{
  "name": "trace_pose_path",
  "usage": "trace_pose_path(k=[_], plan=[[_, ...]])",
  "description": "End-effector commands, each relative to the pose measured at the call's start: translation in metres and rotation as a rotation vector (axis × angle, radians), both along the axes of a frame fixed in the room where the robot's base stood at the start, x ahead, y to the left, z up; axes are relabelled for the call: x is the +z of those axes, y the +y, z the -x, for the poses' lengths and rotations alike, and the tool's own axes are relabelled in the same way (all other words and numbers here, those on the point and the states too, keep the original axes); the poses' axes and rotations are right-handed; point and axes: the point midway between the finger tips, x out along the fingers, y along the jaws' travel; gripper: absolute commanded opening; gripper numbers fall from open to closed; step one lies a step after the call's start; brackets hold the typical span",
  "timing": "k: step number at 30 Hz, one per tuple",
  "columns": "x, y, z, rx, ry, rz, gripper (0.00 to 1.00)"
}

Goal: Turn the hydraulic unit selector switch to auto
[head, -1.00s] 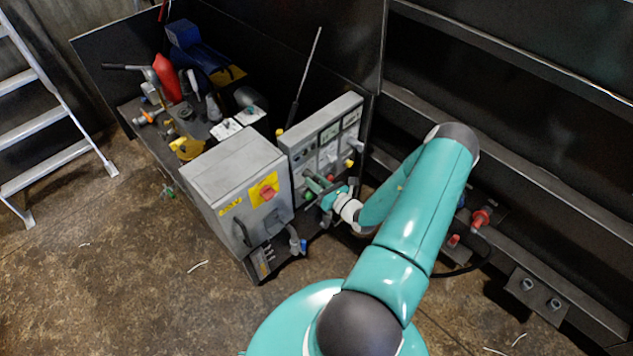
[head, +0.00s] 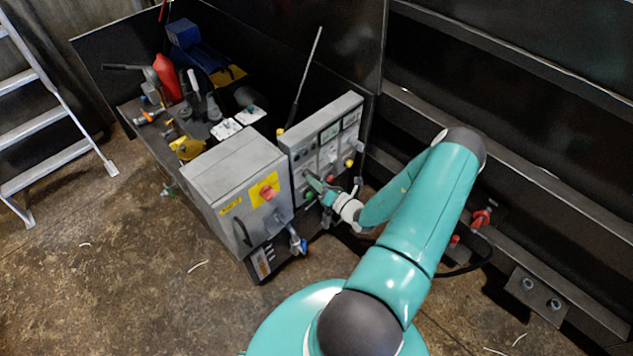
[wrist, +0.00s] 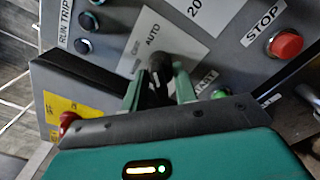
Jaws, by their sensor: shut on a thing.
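The selector switch (wrist: 160,67) is a black knob on a grey control panel (wrist: 228,52), on a white plate with the word AUTO printed beside the knob. My gripper (wrist: 158,84) has its two green fingers shut on the knob, one on each side. Its base is partly hidden by the fingers, and I cannot tell exactly which mark it points at. In the head view the panel (head: 318,130) stands upright, and my gripper (head: 313,182) reaches its front face; the knob is too small to make out there.
A red STOP button (wrist: 286,43) and a green START button (wrist: 221,93) sit near the knob. A grey cabinet (head: 225,175) with a red switch (head: 267,192) stands left of the panel. A ladder (head: 45,130) stands far left; the floor in front is mostly clear.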

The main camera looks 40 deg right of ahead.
Motion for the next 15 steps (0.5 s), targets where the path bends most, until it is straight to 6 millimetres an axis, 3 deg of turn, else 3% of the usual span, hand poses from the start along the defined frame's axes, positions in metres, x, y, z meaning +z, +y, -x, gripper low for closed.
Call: trace_pose_path(k=[6, 7, 8, 15], plan=[[-0.0005, -0.0002, 0.0015, -0.001, 0.001, -0.001, 0.06], [-0.0005, -0.0002, 0.0015, -0.001, 0.001, 0.000, 0.31], [-0.0005, -0.0002, 0.0014, -0.001, 0.001, 0.000, 0.34], [-0.0003, -0.0002, 0.0008, -0.001, 0.001, 0.001, 0.34]])
